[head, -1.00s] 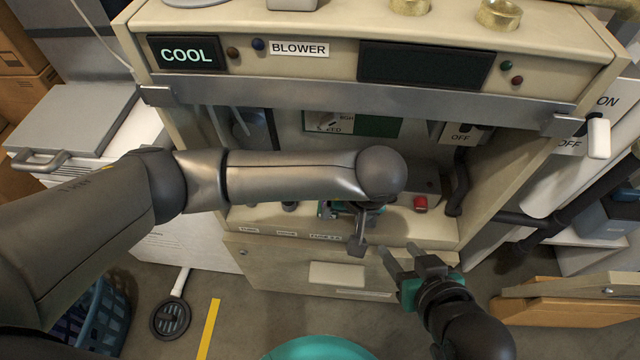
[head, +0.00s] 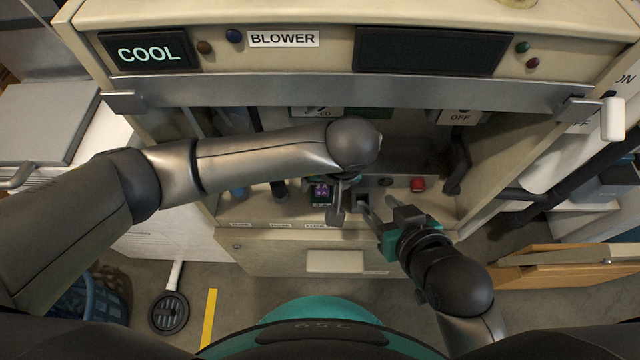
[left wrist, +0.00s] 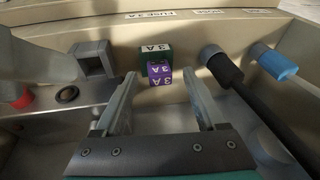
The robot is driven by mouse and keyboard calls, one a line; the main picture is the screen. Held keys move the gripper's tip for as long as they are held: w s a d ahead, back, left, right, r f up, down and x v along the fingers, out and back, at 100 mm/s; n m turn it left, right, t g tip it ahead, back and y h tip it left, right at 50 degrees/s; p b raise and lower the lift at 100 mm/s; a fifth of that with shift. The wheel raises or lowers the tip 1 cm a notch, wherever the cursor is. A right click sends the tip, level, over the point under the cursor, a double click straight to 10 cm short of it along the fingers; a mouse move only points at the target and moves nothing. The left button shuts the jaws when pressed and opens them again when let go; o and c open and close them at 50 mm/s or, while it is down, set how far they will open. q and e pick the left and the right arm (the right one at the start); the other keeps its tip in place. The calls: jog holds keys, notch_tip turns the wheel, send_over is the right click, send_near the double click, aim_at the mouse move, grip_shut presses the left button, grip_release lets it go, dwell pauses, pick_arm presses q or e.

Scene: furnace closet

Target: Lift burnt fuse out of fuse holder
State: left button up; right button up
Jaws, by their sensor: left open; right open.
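A small purple block marked 3 A (left wrist: 160,75), apparently the fuse, sits against a dark green block also marked 3 A (left wrist: 155,55), apparently its holder. I cannot tell whether it is burnt. The purple block also shows in the head view (head: 321,189). My left gripper (left wrist: 161,84) is open, one finger on each side of the purple block in the wrist picture; no contact is clear. In the head view, my left arm partly hides this gripper (head: 338,208). My right gripper (head: 377,208) is open and empty, just right of the left one.
A hollow grey square box (left wrist: 92,60) stands beside the fuse. A black hose end (left wrist: 222,68) and a blue-tipped one (left wrist: 275,63) are on the other side. A red button (head: 417,184) is on the ledge. The metal crossbar (head: 340,90) spans the opening above.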

pick_arm(q)
jog(key=shift+c, duration=0.4)
grip_shut()
jog(key=shift+a, duration=0.1)
